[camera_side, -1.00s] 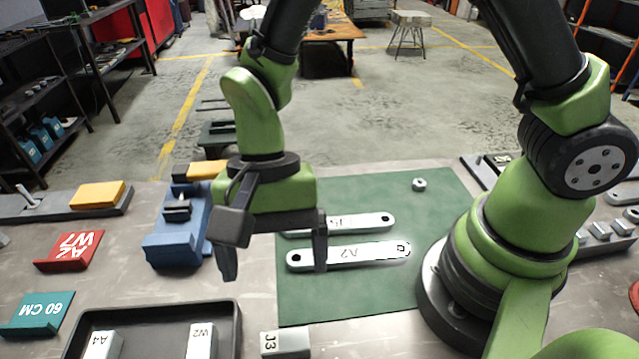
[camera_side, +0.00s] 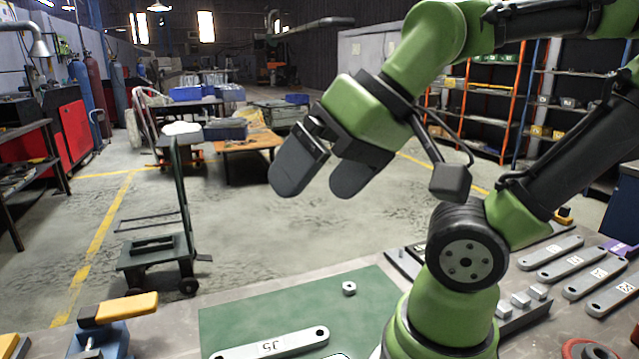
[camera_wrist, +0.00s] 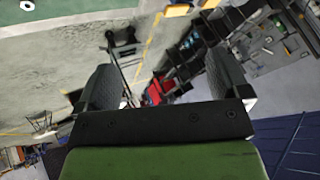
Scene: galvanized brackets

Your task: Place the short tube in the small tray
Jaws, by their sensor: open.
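My gripper (camera_side: 318,184) is high above the table in the side view, tilted down to the left, its two dark fingers apart with nothing between them. In the wrist view its fingers (camera_wrist: 165,78) are also spread and empty, with the room behind them. A small pale grey piece with a hole (camera_side: 349,288) sits on the green mat (camera_side: 235,318), well below and apart from the gripper. It shows at the top left of the wrist view (camera_wrist: 27,4). I cannot tell whether it is the short tube or a nut. No small tray shows now.
A flat grey bar marked J5 (camera_side: 272,345) lies on the mat. A blue fixture with a yellow-topped clamp (camera_side: 120,308) stands to its left. Several grey bars (camera_side: 570,265) and stepped blocks (camera_side: 525,302) are at the right. The air around the gripper is clear.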

